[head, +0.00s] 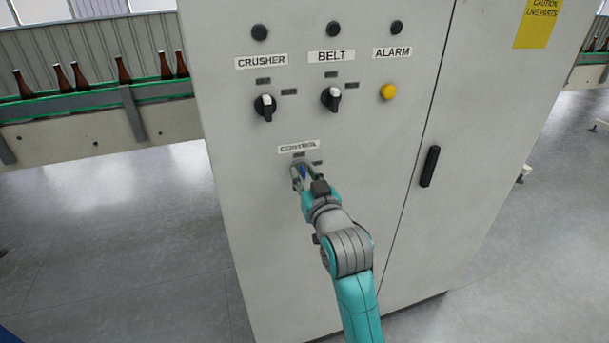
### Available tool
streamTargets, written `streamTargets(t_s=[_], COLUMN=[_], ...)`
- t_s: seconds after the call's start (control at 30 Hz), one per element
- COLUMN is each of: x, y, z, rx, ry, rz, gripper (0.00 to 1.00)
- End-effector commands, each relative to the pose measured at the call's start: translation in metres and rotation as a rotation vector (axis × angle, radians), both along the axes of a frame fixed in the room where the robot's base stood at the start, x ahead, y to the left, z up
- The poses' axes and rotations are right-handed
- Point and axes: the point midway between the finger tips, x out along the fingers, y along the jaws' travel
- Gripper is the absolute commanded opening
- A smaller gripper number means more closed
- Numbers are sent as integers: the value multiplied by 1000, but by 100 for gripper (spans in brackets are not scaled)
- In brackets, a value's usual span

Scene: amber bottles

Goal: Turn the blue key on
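The blue key (302,171) sits at the switch under the CONTROL label (299,147), low on the grey cabinet's front. Only a small blue part of it shows. My gripper (304,172) is at the key, with one finger to each side of it. The fingers stand apart, but I cannot tell whether they touch the key. They and the gripper body hide most of the key and the lock, so its turned position is unclear.
The grey cabinet (250,210) carries the CRUSHER knob (265,106), the BELT knob (331,98) and a yellow ALARM button (389,91) above. A black door handle (430,166) is to the right. A conveyor (75,132) with amber bottles runs behind left. Floor beside the cabinet is clear.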

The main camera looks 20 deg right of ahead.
Motion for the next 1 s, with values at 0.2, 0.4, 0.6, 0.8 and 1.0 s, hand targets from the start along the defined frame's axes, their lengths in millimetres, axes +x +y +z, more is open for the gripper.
streamTargets(t_s=[0.2, 0.4, 0.6, 0.8, 1.0], x=[4, 4, 4, 4, 4], y=[0, 0, 0, 0, 0], z=[0, 0, 0, 0, 0], rx=[0, 0, 0, 9, 67], ry=[1, 1, 1, 1, 1], rz=[0, 0, 0, 0, 0], gripper=[31, 16, 0, 0, 0])
